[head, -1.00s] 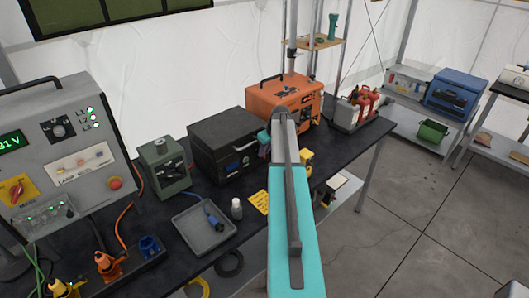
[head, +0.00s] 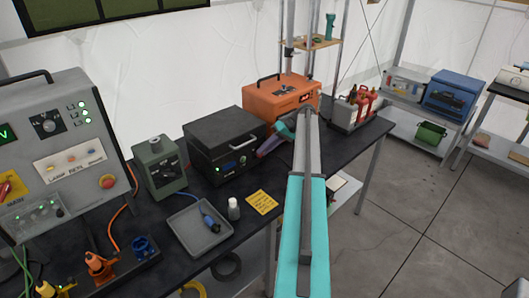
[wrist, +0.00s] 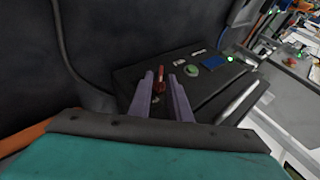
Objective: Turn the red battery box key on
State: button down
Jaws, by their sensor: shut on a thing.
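The black battery box (head: 222,132) stands on the dark bench, with a green light and a silver handle on its front. In the wrist view its front panel (wrist: 205,58) is tilted, with a red key (wrist: 159,83) on it. My gripper (wrist: 163,78) has its two purple fingers at the panel, shut on the red key, which shows between them. In the head view my gripper (head: 263,150) is at the right end of the box's front, and the key is hidden there.
An orange box (head: 283,98) stands right behind the black box. A green device (head: 160,165), a grey tray (head: 183,232), a white bottle (head: 233,209) and a yellow note (head: 262,202) lie nearby. The floor at right is clear.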

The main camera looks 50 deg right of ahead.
jog(key=shift+f+y, duration=0.1)
jog(key=shift+y, duration=0.3)
jog(key=c, duration=2)
grip_release()
jog(key=shift+d, duration=0.1)
